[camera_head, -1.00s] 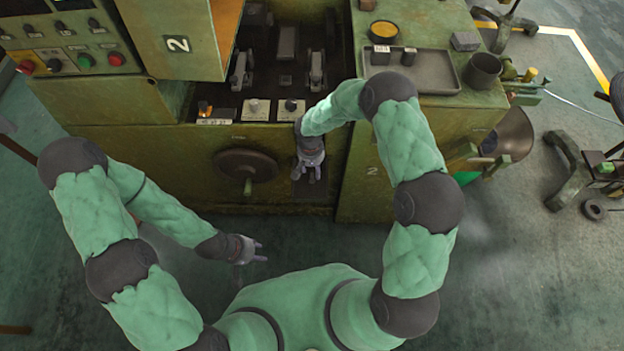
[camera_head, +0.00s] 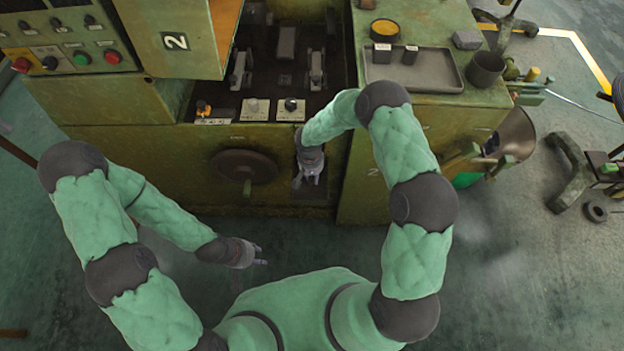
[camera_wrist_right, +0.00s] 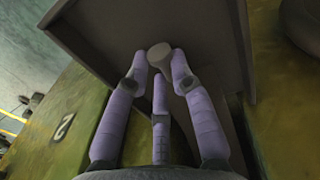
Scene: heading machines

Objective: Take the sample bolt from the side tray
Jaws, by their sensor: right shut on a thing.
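My right gripper (camera_head: 308,181) is low at the front of the green machine, over a dark tray (camera_head: 312,198). In the right wrist view its three purple fingers (camera_wrist_right: 160,72) are shut on the sample bolt. Only a round grey end of the bolt (camera_wrist_right: 159,54) shows between the fingertips; the rest is hidden. The dark grey tray (camera_wrist_right: 215,32) lies behind the fingertips there. I cannot tell if the bolt still touches the tray. My left gripper (camera_head: 263,256) is empty, with its fingers apart, over the floor in front of the machine.
A handwheel (camera_head: 245,167) is left of my right gripper. A grey tray (camera_head: 430,70) holding two dark blocks and a dark cup (camera_head: 486,68) stand on the right cabinet. Labelled pads (camera_head: 253,108) line the machine's front ledge. The floor before the machine is clear.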

